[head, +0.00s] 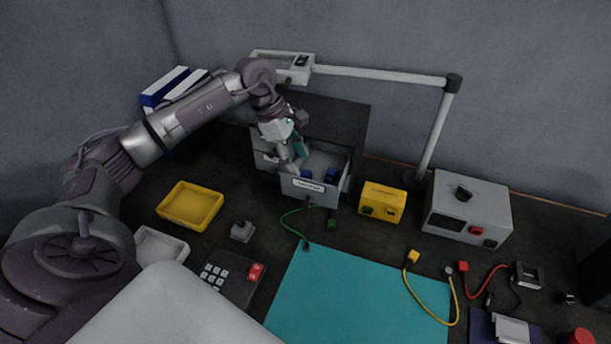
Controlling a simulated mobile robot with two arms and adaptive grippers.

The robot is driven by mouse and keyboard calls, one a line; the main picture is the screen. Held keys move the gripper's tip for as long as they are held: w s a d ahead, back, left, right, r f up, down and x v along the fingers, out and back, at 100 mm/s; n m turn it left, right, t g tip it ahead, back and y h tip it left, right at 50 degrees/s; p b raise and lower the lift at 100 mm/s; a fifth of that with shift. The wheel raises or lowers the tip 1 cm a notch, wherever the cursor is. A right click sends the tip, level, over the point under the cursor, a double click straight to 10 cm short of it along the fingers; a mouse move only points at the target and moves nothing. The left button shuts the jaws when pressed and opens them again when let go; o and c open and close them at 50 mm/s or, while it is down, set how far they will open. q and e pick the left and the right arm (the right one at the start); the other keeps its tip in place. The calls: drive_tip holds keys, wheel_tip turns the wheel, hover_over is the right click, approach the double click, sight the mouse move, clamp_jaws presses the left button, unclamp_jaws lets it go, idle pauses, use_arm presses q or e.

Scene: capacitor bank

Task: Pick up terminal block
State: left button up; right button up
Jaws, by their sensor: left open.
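My left arm reaches in from the left to a grey drawer unit (352,122) at the back. My left gripper (290,163) is open, pointing down at the left part of the pulled-out drawer (302,190). Small dark blue parts (331,174) lie in the drawer, right of the gripper fingers. Which part is the terminal block I cannot tell; the label on the drawer front is too small to read. The gripper hides the drawer's left side, and whether it touches anything there is unclear. My right gripper is not in view.
A lamp arm (380,74) spans above the drawer unit. A yellow box (382,203) and grey device (467,210) stand right of it. A yellow tray (190,206), a keypad (228,279) and a green cable (289,226) lie in front. The teal mat (345,297) is mostly clear.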

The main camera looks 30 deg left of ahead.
sight(304, 172)
use_arm(q)
drive_tip(key=p+x, duration=0.1)
drive_tip(key=x, duration=0.3)
drive_tip(key=shift+w+r, duration=0.1)
drive_tip(key=shift+w, duration=0.05)
drive_tip(key=shift+d+f, duration=0.15)
drive_tip(key=shift+f, duration=0.2)
drive_tip(key=c, duration=0.7)
drive_tip(key=shift+o, duration=0.2)
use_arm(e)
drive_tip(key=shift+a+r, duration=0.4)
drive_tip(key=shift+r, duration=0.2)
use_arm(q)
drive_tip(key=shift+r, duration=0.1)
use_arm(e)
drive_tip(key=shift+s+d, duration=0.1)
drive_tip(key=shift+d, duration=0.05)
